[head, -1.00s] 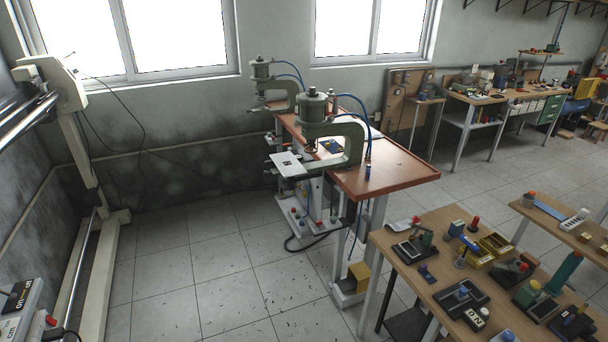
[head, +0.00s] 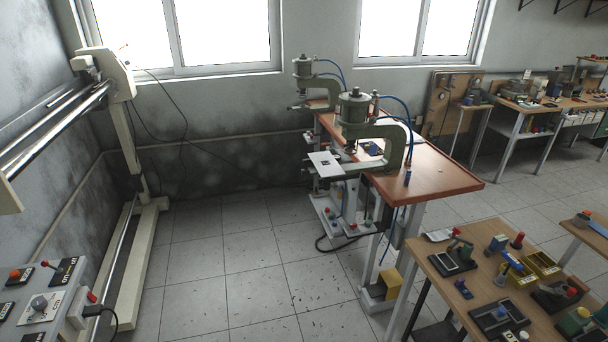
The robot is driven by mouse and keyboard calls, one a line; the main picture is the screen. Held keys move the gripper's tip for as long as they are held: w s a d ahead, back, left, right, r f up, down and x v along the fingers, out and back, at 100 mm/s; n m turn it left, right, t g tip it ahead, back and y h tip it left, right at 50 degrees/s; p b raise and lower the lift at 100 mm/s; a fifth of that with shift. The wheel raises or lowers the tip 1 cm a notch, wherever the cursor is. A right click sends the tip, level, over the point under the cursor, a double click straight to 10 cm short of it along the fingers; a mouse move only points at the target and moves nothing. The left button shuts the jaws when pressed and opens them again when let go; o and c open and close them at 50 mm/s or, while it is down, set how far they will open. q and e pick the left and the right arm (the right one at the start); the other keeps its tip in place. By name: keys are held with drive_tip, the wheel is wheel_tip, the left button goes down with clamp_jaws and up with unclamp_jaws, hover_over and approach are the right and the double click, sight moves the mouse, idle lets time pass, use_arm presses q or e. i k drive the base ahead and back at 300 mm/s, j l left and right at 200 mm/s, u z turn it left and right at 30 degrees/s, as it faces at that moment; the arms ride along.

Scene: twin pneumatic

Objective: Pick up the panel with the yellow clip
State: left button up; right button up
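Neither of my grippers is in view. I cannot make out a panel with a yellow clip for certain.
Two grey-green presses (head: 355,112) stand on a brown-topped bench (head: 440,176) in the middle. A yellow block (head: 391,281) sits low at its legs. A cream frame machine (head: 128,170) stands at the left wall. The tiled floor (head: 230,260) between is clear.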

sight(371, 148)
drive_tip(key=i+j+u, duration=0.35)
drive_tip(key=i, duration=0.95)
drive_tip(key=i+l+u, duration=0.15)
drive_tip(key=i+u, duration=0.15)
drive_tip(key=i, duration=1)
drive_tip(key=i+z, duration=0.15)
drive_tip(key=i, duration=0.55)
drive_tip(key=i+j+z, duration=0.15)
drive_tip(key=i, duration=0.55)
drive_tip(key=i+j+z, duration=0.15)
drive_tip(key=i, duration=0.5)
